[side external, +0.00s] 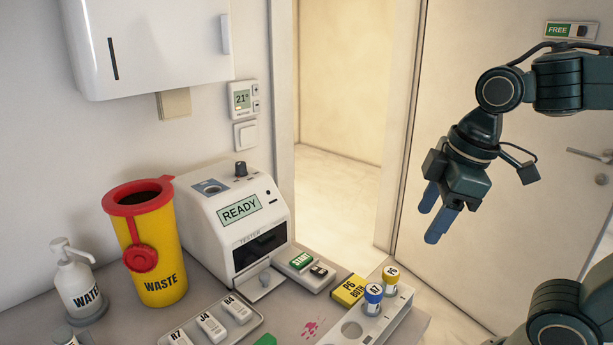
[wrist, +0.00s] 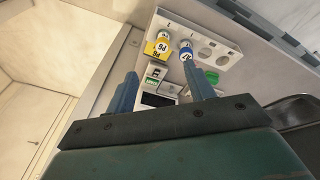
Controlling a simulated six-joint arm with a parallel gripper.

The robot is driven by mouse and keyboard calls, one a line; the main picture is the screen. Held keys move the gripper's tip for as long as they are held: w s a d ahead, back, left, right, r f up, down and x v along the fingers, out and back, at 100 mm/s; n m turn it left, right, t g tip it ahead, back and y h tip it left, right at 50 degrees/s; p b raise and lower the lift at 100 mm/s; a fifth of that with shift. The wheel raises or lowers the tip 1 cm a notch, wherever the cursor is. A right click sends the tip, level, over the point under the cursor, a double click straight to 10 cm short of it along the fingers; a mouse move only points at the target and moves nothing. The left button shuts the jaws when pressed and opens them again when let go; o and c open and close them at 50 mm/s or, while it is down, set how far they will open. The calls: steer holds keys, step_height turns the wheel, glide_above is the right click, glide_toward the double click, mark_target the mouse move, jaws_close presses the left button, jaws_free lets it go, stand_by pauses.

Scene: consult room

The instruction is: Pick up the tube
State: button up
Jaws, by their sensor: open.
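Two capped tubes stand upright in a white rack (side external: 352,331) at the right front of the counter. One tube (side external: 373,296) has a blue cap and a label that seems to read A7. The other tube (side external: 391,276), behind it, has a yellow cap; its label is too small to read surely. In the wrist view the blue-capped tube (wrist: 186,48) and the yellow-capped tube (wrist: 165,36) show at the top, beyond the fingertips. My gripper (side external: 436,212) is open and empty, above and to the right of the rack, touching nothing. It also shows in the wrist view (wrist: 158,78).
A yellow box (side external: 348,291) marked P6 BOTH lies beside the rack. A tester (side external: 226,222) reading READY, a START button unit (side external: 305,267), a cartridge tray (side external: 250,325), a yellow waste bin (side external: 160,262) and a bottle (side external: 78,287) stand leftward. Air around my gripper is clear.

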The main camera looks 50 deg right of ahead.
mark_target(391, 271)
steer(key=w+n+g, duration=0.1)
steer(key=n, duration=0.2)
steer(key=w+n+g, duration=0.1)
steer(key=w+n, duration=0.1)
steer(key=n, duration=0.1)
steer(key=w+a+n+g, duration=0.1)
steer(key=n, duration=0.2)
steer(key=shift+w+f, duration=0.15)
steer(key=shift+w, duration=0.15)
steer(key=shift+f, duration=0.1)
steer(key=shift+f, duration=4.25)
steer(key=shift+w+f, duration=0.1)
steer(key=shift+f, duration=2.5)
jaws_close()
steer(key=shift+r, duration=0.15)
